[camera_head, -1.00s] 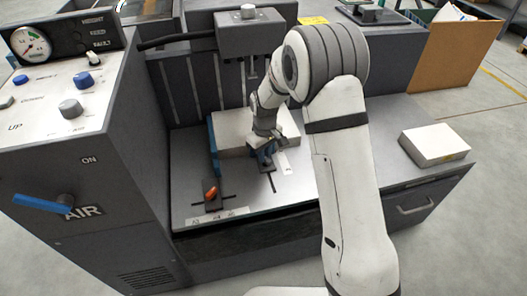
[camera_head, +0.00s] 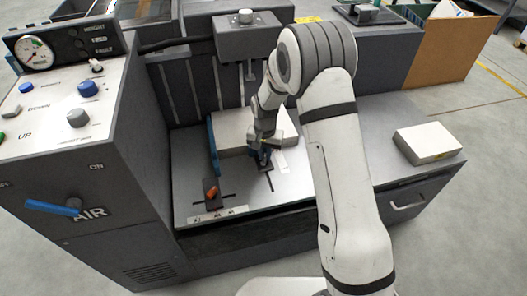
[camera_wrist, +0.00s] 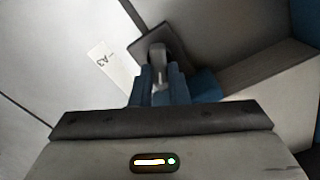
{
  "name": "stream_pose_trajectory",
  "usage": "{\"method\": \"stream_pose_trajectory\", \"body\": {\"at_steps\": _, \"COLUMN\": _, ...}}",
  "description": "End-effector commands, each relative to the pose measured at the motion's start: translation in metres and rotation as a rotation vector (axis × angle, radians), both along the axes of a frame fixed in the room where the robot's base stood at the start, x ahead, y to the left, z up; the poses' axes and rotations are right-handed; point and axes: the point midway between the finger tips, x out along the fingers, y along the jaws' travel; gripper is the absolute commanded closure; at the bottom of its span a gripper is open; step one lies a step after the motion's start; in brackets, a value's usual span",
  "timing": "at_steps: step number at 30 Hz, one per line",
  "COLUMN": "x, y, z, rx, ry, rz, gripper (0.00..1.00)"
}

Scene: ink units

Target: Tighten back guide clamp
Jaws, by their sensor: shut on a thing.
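My gripper (camera_head: 262,158) is low over the grey machine bed (camera_head: 243,193), at the near edge of a pale paper stack (camera_head: 232,130). In the wrist view its blue fingers (camera_wrist: 160,88) are shut on a grey clamp lever (camera_wrist: 158,55) that stands on a dark square plate (camera_wrist: 139,45). The fingers hide the lower part of the lever, so how tight it is cannot be told. A blue guide (camera_wrist: 205,83) lies right beside the fingers. A second clamp with an orange lever (camera_head: 212,191) sits at the bed's front left, apart from my gripper.
A control panel (camera_head: 60,105) with knobs and a blue AIR lever (camera_head: 52,208) stands at the left. A press head (camera_head: 246,35) hangs behind the stack. Another pale block (camera_head: 428,143) lies on the right worktop. A blue side guide (camera_head: 213,145) borders the stack's left.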

Motion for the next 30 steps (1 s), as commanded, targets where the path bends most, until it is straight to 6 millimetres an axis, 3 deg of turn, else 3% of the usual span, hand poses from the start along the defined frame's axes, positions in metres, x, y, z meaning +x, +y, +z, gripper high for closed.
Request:
{"method": "stream_pose_trajectory", "body": {"at_steps": 13, "x": -0.0007, "y": -0.0017, "z": 0.0007, "rx": 0.001, "ry": 0.0, "rz": -0.265, "gripper": 1.0}}
{"method": "stream_pose_trajectory", "body": {"at_steps": 30, "x": -0.001, "y": -0.0022, "z": 0.0003, "rx": 0.001, "ry": 0.0, "rz": -0.319, "gripper": 1.0}}
